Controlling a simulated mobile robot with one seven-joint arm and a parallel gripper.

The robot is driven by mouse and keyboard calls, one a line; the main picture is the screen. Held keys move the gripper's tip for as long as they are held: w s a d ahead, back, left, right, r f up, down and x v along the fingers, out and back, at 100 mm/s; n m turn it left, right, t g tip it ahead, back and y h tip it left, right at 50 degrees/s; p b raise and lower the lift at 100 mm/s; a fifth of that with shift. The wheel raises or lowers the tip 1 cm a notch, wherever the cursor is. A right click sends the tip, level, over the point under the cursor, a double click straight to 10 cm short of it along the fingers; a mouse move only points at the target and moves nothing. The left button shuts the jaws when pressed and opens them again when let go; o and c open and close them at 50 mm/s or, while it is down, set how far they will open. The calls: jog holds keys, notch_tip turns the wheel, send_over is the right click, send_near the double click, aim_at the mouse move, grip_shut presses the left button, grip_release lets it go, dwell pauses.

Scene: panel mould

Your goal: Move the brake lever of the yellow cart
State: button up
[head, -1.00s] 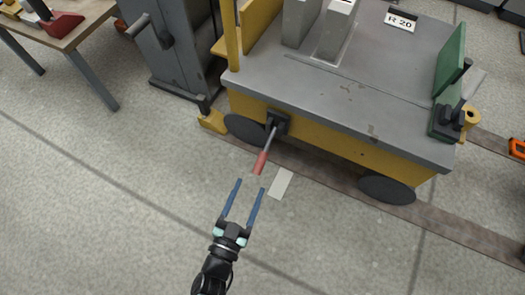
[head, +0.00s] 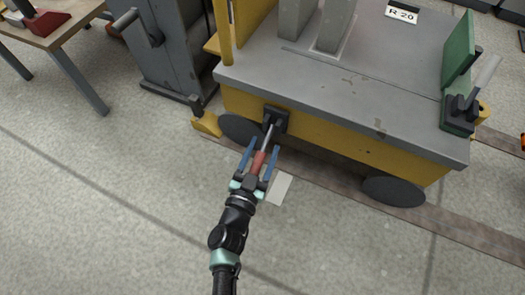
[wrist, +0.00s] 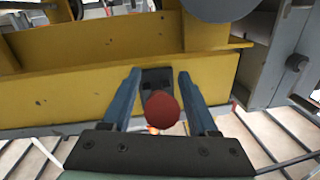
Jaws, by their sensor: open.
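The yellow cart (head: 330,138) with a grey top stands on a rail strip. Its brake lever (head: 259,160) has a black mount on the cart's side, a metal rod and a red grip, and points out toward me. My gripper (head: 263,148) is open, with its two blue fingers on either side of the red grip. In the wrist view the round red end of the lever (wrist: 162,108) sits between the fingers (wrist: 156,80), with gaps on both sides. The black mount (wrist: 157,78) is behind it. The rod is mostly hidden there.
A grey cabinet with a crank (head: 160,45) stands left of the cart, and a yellow wheel stop (head: 207,124) sits by the left wheel. A table (head: 50,30) is at the upper left. The floor (head: 120,200) in front is clear.

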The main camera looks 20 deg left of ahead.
grip_shut()
dwell(0.3)
dwell(1.1)
